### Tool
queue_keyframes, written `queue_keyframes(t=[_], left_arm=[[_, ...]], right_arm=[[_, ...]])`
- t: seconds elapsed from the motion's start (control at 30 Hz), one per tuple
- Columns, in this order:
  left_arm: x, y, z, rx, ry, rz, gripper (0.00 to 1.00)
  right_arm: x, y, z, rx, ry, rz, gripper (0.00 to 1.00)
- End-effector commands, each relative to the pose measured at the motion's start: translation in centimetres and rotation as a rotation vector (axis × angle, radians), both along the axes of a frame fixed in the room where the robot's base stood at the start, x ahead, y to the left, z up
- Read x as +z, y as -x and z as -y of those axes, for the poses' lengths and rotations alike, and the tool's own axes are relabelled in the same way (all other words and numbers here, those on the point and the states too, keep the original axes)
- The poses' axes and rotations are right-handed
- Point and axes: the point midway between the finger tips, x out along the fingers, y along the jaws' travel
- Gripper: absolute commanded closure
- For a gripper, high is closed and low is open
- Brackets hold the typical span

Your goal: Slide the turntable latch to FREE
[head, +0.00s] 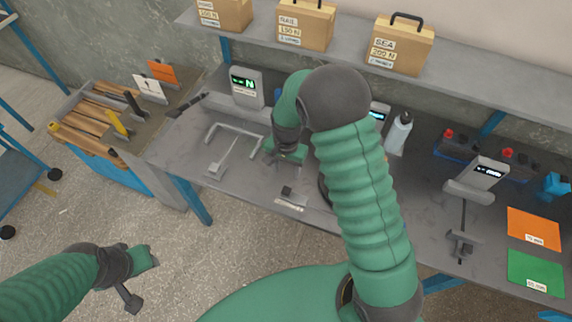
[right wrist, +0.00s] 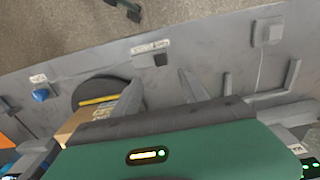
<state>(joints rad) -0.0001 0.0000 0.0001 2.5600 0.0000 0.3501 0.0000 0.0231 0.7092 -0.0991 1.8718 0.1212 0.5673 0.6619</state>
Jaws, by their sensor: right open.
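The latch (head: 287,191) is a small dark block beside a pale label strip (head: 289,206) near the bench's front edge. It also shows in the right wrist view (right wrist: 150,59), with its label too small to read. The turntable (right wrist: 88,92) is a dark disc with a yellow strip, partly hidden by a finger; in the head view my right arm covers most of it. My right gripper (right wrist: 160,88) is open and empty, its fingers pointing toward the latch but apart from it. My left gripper (head: 132,280) hangs over the floor, away from the bench; its jaws are unclear.
A brown box (right wrist: 85,125) is beside my right finger. A display stand (head: 247,88) and grey bracket (head: 216,168) stand left on the bench (head: 160,150). A bottle (head: 398,133), another display stand (head: 482,178) and coloured sheets (head: 532,228) are right. Boxes (head: 305,25) sit on the shelf above.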

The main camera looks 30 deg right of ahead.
Motion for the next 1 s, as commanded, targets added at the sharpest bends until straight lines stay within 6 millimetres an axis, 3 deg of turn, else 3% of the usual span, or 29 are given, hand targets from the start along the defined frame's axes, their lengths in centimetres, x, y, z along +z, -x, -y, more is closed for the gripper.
queue_keyframes(t=[0.1, 0.23, 0.77, 0.87, 1.0], left_arm=[[-0.5, 0.0, 0.0, 0.000, 0.000, 0.000, 0.64], [-0.6, 0.0, 0.0, 0.000, 0.000, 0.000, 0.64], [-0.9, 0.0, 0.0, 0.000, 0.000, 0.000, 0.64], [-2.2, 0.0, 0.0, 0.000, 0.000, 0.000, 0.64], [-4.3, 0.0, 0.0, 0.000, 0.000, 0.000, 0.64]], right_arm=[[2.4, -0.1, -0.1, 0.000, 0.000, 0.003, 0.49], [3.8, 0.0, -0.1, 0.000, 0.000, 0.000, 0.49], [4.2, 0.4, -0.3, 0.028, 0.000, 0.008, 0.49], [4.8, 2.6, -1.3, 0.178, 0.002, 0.052, 0.49], [5.5, 8.0, -3.1, 0.524, 0.036, 0.147, 0.49]])
